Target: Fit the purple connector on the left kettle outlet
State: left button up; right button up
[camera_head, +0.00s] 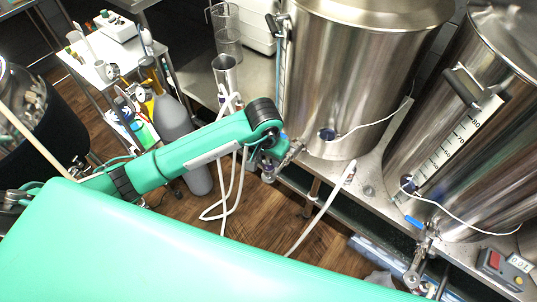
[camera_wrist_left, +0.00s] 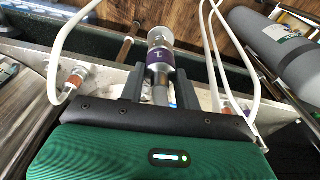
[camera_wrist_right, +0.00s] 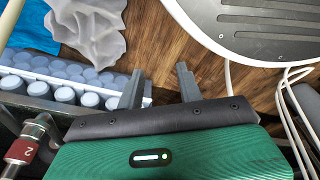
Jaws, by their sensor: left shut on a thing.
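The purple-banded silver connector (camera_wrist_left: 160,55) is between the fingers of my left gripper (camera_wrist_left: 159,90) in the left wrist view, its wide end pointing away from the palm. The fingers are shut on its narrower part. In the head view my left gripper (camera_head: 272,150) is beside the metal outlet valve (camera_head: 293,152) low on the left kettle (camera_head: 350,80); the arm hides much of the connector there, and I cannot tell whether it touches the outlet. My right gripper (camera_wrist_right: 160,85) is open and empty in the right wrist view, above the floor.
White hoses (camera_head: 222,200) hang beside the bench. A red-banded fitting marked 2 (camera_wrist_right: 25,148) is left of my right gripper. A right kettle (camera_head: 460,140), a grey cylinder (camera_head: 172,110), a crate of capped bottles (camera_wrist_right: 65,82) and a grey cloth (camera_wrist_right: 90,30) are nearby.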

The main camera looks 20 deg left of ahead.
pick_arm(q)
jog(key=shift+f, duration=0.45)
jog(key=shift+f+b, duration=0.4)
jog(key=shift+b, duration=0.15)
jog(key=shift+f, duration=0.15)
jog(key=shift+f+b, duration=0.2)
jog(key=shift+b, duration=0.15)
jog(key=shift+f+b, duration=0.4)
pick_arm(e)
jog(key=w+a+r, duration=0.1)
jog(key=w+r, duration=0.2)
jog(key=r, duration=0.4)
jog(key=shift+w+a+r, duration=0.25)
jog(key=shift+w+r, duration=0.05)
jog(key=shift+w, duration=0.05)
jog(key=shift+s, duration=0.2)
pick_arm(q)
jog(key=shift+f, duration=0.1)
pick_arm(e)
jog(key=shift+f, duration=0.2)
